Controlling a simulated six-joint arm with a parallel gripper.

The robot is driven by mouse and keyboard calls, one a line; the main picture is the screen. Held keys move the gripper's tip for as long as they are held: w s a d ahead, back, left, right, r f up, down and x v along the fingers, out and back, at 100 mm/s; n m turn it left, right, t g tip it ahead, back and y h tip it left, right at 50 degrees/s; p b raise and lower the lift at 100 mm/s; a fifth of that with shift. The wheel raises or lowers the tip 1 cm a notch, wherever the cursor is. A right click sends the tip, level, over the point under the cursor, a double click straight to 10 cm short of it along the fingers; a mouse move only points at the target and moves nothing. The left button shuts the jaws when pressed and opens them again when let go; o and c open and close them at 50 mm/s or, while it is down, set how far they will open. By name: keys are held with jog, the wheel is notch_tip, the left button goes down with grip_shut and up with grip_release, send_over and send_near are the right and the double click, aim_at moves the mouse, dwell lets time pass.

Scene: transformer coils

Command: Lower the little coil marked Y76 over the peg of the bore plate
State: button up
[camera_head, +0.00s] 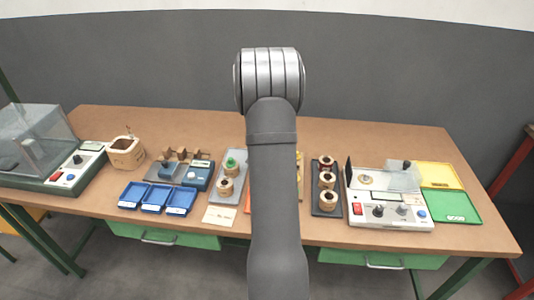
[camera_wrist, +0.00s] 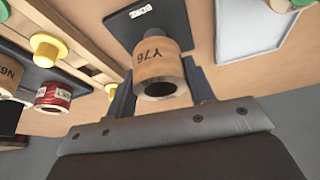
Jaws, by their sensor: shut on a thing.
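The little coil marked Y76 (camera_wrist: 164,50) is tan with an open bore that faces the camera in the wrist view. My gripper (camera_wrist: 158,70) is shut on it, one finger on each side. A dark plate (camera_wrist: 120,22) with a small white label lies beyond the coil; the label is upside down and hard to read, perhaps the bore plate. The coil covers part of this plate. In the head view my arm hides the gripper, coil and plate.
In the wrist view a red coil (camera_wrist: 53,93) and a yellow-topped piece (camera_wrist: 46,47) stand to the left, and a pale tray or sheet (camera_wrist: 250,30) lies right. In the head view several coils stand on a dark plate (camera_head: 327,209) right of my arm; blue trays (camera_head: 165,199) lie left.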

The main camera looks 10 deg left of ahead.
jog(key=shift+f, duration=0.9)
jog(key=shift+f, duration=0.15)
jog(key=shift+f, duration=0.25)
jog(key=o, duration=1.5)
jog(key=shift+r, duration=0.1)
jog(key=shift+r, duration=4.35)
jog(key=shift+f, duration=0.15)
